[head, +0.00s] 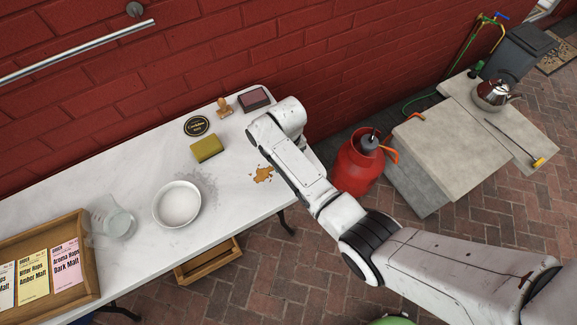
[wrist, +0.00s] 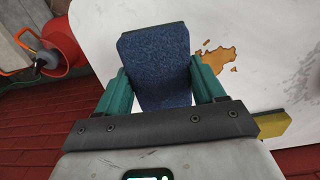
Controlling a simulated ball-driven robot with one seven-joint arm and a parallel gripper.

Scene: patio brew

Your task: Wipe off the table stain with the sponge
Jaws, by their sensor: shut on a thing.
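The brown stain (head: 263,174) lies on the white table (head: 232,195) near its right end, and it also shows in the wrist view (wrist: 219,58). My gripper (wrist: 160,72) has its teal fingers shut on a blue, rough-textured block (wrist: 160,70) that looks like a sponge. In the wrist view the block is left of the stain; whether it touches the table I cannot tell. In the head view my arm hides the gripper and the block. A yellow-green, sponge-like block (head: 206,147) lies on the table left of the stain.
A white bowl (head: 177,204), clear jug (head: 112,222), wooden tray of packets (head: 86,276), round black tin (head: 197,126), wooden stamp (head: 223,108) and dark box (head: 254,99) stand on the table. A red gas cylinder (head: 357,166) stands right of it. The brick wall runs behind.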

